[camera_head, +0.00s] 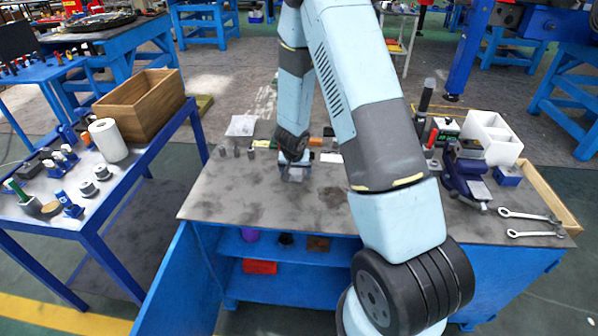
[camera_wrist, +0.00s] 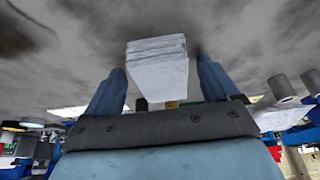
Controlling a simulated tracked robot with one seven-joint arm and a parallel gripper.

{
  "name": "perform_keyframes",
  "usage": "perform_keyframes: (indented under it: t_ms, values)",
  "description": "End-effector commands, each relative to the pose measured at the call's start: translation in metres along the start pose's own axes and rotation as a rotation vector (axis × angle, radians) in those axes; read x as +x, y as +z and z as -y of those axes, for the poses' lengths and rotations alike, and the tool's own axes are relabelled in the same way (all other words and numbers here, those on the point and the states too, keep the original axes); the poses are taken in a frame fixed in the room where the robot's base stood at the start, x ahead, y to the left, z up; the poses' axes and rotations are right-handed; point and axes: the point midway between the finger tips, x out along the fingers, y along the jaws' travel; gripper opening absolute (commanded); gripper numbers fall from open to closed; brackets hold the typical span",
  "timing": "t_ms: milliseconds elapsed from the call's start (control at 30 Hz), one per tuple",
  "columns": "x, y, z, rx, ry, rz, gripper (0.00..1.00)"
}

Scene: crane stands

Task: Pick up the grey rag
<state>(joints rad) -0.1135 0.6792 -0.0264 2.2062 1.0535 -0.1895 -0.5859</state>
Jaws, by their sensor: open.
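The grey rag (camera_wrist: 157,66) is a folded, layered block on the worktop, seen between my fingers in the wrist view. It also shows as a small grey shape (camera_head: 293,174) below my wrist in the head view. My gripper (camera_wrist: 160,72) is open, with one blue finger on each side of the rag. Gaps show between the fingers and the rag, and I see no grip on it. In the head view my gripper (camera_head: 292,160) is over the middle of the bench, and my arm hides part of the bench to its right.
The grey worktop (camera_head: 235,200) is clear in front and left of the rag. Small items lie along its back edge. A blue vise (camera_head: 465,178), white bin (camera_head: 492,138) and wrenches (camera_head: 530,216) are at right. A side table at left holds a wooden crate (camera_head: 140,105) and paper roll (camera_head: 108,140).

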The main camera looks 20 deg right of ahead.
Motion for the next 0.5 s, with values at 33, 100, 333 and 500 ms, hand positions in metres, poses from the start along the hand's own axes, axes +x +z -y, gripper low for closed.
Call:
perform_keyframes:
  t_ms: [33,100,333,500]
  values:
    - [0.0,0.0003,0.0002,-0.001,0.0,0.001,0.85]
    - [0.0,0.0004,0.0002,-0.001,0.0,0.001,0.79]
    - [0.0,0.0006,0.0001,-0.001,0.0,0.001,0.57]
    - [0.0001,0.0007,0.0001,-0.001,0.0,0.001,0.4]
